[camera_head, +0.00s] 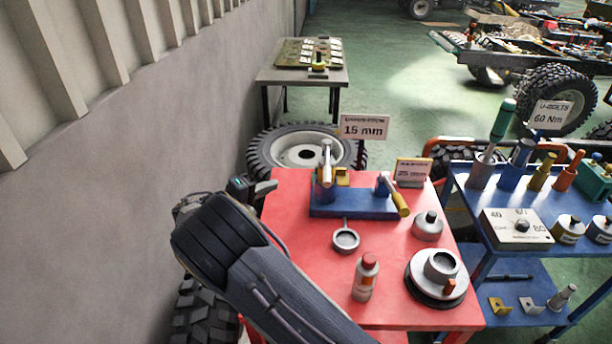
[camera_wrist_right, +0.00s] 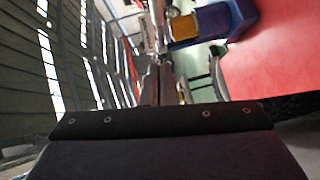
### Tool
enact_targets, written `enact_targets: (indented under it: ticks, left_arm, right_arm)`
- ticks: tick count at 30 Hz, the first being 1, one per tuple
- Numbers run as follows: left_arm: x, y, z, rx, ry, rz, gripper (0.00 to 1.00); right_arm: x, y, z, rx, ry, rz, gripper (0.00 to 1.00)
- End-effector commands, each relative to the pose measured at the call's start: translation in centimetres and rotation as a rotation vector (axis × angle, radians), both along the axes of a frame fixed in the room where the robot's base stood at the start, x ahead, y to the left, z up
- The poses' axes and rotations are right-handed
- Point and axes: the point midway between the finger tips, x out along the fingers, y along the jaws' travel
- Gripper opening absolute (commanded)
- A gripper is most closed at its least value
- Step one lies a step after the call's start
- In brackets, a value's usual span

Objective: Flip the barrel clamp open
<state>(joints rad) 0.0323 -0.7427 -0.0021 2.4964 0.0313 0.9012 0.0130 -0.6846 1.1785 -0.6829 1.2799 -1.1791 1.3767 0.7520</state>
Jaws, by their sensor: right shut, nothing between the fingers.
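A blue fixture base (camera_head: 352,212) sits on the red table and appears to carry the barrel clamp. At its left end is a blue block with a pale upright bar (camera_head: 327,158) and a yellow piece (camera_head: 343,177). At its right end a short blue post holds a yellow-handled lever (camera_head: 398,198), which slants down to the front right. I cannot tell which part is the clamp's moving arm. My right gripper (camera_head: 262,189) is shut and empty, left of the fixture and apart from it. In the right wrist view its fingers (camera_wrist_right: 158,84) point toward the blue block (camera_wrist_right: 225,18) and yellow piece (camera_wrist_right: 184,26).
The red table (camera_head: 300,190) also holds a ring-ended tool (camera_head: 346,240), a red-capped bottle (camera_head: 366,277), a grey knobbed weight (camera_head: 428,226) and a round flanged part (camera_head: 437,277). A blue cart (camera_head: 470,195) stands right. A wall is on the left, with a tyre (camera_head: 262,150) behind the table.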

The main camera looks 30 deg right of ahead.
Motion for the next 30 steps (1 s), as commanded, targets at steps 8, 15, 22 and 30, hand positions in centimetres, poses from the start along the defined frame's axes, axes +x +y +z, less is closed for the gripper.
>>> enact_targets:
  ticks: [8,15,22,30]
  left_arm:
    - [0.0,0.0,0.0,0.000,0.000,0.000,0.36]
    - [0.0,0.0,1.1,0.000,0.000,0.000,0.36]
    - [0.0,0.0,2.8,0.000,0.000,0.000,0.36]
    - [0.0,0.0,4.7,0.000,0.000,0.000,0.36]
  right_arm:
    - [0.0,-0.1,0.0,0.002,0.002,-0.002,0.00]
    - [0.6,-2.8,-0.2,0.002,0.004,-0.005,0.00]
    - [1.8,-7.7,-0.8,0.002,0.005,-0.005,0.00]
    - [1.1,-11.8,-1.6,0.002,0.006,-0.003,0.00]
